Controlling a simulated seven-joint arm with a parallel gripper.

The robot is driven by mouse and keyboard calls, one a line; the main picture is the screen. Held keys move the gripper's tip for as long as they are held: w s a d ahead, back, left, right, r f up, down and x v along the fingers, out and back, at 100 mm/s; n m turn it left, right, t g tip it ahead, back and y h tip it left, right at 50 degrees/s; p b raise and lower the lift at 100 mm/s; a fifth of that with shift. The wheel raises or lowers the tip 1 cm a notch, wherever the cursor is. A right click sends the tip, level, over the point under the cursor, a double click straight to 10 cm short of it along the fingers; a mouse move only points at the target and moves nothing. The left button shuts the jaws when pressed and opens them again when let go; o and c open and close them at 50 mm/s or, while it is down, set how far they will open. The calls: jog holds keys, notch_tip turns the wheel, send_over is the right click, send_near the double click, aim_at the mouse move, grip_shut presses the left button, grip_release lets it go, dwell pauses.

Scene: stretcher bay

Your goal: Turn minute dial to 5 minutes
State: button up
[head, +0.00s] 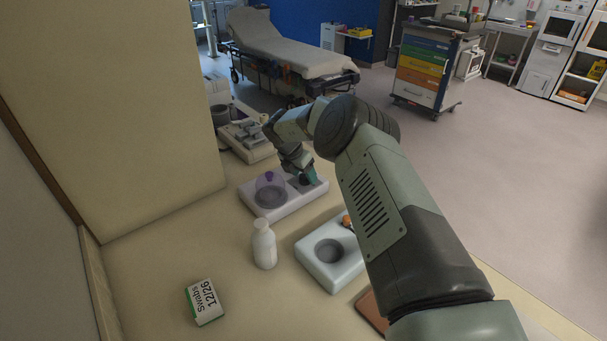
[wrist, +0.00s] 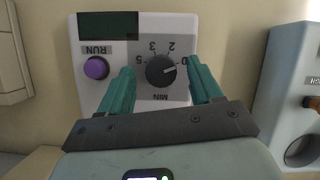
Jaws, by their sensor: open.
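The minute dial (wrist: 161,71) is a dark round knob on a grey panel marked MIN, with 0, 2, 3 and 5 around it. Its pale pointer line is turned toward the 0 side, at the right in the wrist view. My gripper (wrist: 160,65) is open, with one teal finger on each side of the dial. Gaps show between the fingers and the knob. In the head view my gripper (head: 306,178) is over the right end of the white device (head: 290,207), where it partly hides the dial.
A purple RUN button (wrist: 96,68) is left of the dial, below a dark display (wrist: 107,26). A white bottle (head: 264,245), a swabs box (head: 204,302) and another white device (head: 318,272) stand nearer on the counter. Grey equipment (head: 246,141) stands behind.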

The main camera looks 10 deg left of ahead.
jog(key=shift+w+d+f, duration=0.1)
jog(key=shift+f, duration=0.2)
jog(key=c, duration=1)
jog(key=shift+c, duration=0.2)
